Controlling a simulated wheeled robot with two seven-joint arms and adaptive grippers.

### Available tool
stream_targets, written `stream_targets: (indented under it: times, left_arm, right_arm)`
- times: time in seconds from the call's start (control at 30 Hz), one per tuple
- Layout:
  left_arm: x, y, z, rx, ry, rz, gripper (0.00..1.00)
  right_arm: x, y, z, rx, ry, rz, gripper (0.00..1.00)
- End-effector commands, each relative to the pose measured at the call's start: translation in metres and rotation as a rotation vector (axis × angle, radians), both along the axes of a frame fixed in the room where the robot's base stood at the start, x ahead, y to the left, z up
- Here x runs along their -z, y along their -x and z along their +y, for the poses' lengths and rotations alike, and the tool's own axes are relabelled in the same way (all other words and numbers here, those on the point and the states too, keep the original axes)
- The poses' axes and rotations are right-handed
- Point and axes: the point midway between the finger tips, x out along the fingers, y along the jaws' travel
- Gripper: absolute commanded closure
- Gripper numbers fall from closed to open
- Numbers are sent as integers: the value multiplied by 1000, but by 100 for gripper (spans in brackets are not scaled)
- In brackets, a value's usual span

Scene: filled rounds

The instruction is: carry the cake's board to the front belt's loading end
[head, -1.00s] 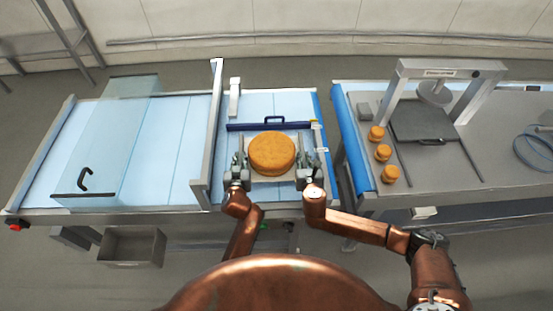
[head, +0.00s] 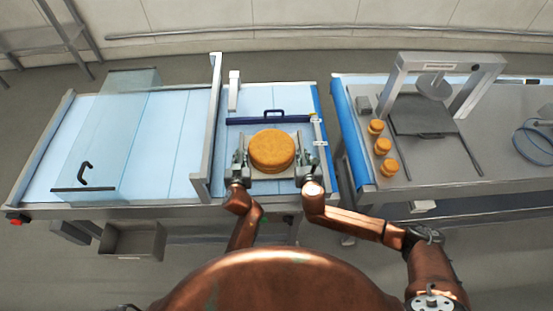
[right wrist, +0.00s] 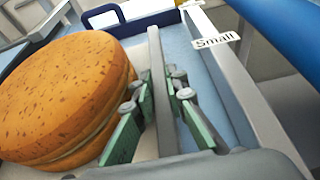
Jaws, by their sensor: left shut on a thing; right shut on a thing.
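The round golden-brown cake (head: 271,150) sits on a thin grey board (head: 262,187) over the right-hand section of the blue belt (head: 215,150). My left gripper (head: 239,163) is shut on the board's left side. My right gripper (head: 304,164) is shut on its right side. In the right wrist view, the right gripper's green-padded fingers (right wrist: 160,80) stand on either side of a grey rail at the board's edge (right wrist: 160,110), beside the cake (right wrist: 65,100). Whether the board touches the belt below is unclear.
A dark blue bar with a handle (head: 270,120) lies just behind the cake. A grey upright frame (head: 208,135) stands to the left, with a clear cover (head: 105,145) beyond. A "Small" label (right wrist: 215,40) marks the right rim. The right table holds a press (head: 435,85) and small cakes (head: 382,146).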

Motion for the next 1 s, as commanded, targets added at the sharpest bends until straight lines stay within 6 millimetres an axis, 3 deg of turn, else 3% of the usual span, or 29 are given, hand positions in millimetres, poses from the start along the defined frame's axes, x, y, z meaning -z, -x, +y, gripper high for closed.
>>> stream_targets:
  times: [0.3, 0.33, 0.57, 1.0]
  left_arm:
    - [16, 0, 4, -8, -2, 1, 100]
    - [17, 0, 4, -9, -2, 3, 86]
    - [15, 0, 0, -5, 5, 1, 70]
    - [14, -1, -2, 0, 6, -2, 70]
  right_arm:
    - [17, -2, -6, 11, 7, -1, 100]
    - [17, -1, -6, 11, 7, 0, 86]
    - [16, -1, -4, 8, 4, -1, 70]
    - [16, 0, 0, 1, 0, -1, 70]
